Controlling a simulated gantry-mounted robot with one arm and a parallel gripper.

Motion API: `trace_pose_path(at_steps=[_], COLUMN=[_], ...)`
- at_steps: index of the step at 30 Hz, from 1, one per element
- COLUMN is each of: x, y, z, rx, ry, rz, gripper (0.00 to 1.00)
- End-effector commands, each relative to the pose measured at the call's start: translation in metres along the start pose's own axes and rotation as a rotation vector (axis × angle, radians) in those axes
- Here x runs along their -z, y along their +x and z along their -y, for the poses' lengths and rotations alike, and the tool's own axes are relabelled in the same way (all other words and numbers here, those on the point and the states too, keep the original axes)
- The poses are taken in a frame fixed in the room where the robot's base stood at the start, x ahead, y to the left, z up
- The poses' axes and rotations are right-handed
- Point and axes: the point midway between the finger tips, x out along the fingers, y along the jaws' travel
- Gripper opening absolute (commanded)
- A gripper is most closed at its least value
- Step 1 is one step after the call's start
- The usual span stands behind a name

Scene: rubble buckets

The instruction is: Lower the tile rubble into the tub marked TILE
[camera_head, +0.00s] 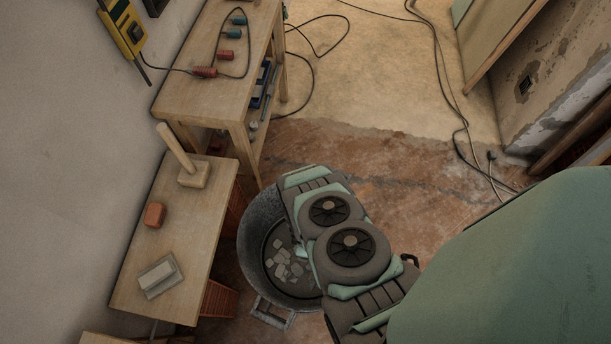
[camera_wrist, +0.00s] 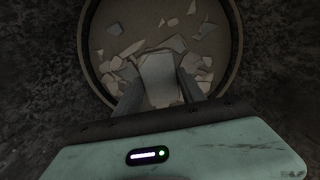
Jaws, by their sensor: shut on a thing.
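A dark round tub (camera_head: 256,225) stands on the floor in the head view, partly covered by my arm. Pale, broken pieces (camera_head: 284,265) lie on its bottom. In the wrist view the tub's round rim (camera_wrist: 236,50) surrounds several flat, angular pale shards (camera_wrist: 125,55). My gripper (camera_wrist: 160,88) points down into the tub. It is shut on a flat pale grey tile piece (camera_wrist: 158,70), held between both fingers. I cannot tell whether the piece touches the shards below. No TILE marking shows in either view.
A taller workbench (camera_head: 205,45) stands behind. Cables (camera_head: 445,80) cross the floor at the back.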

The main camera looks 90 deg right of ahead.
Motion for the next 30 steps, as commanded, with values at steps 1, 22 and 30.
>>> trace_pose_path(at_steps=[1, 22, 30], x=[0.000, 0.000, 0.000], y=[0.000, 0.011, 0.015], z=[0.000, 0.000, 0.000], rx=[0.000, 0.000, 0.000], ry=[0.000, 0.000, 0.000], rz=[0.000, 0.000, 0.000], gripper=[0.00, 0.00, 0.00])
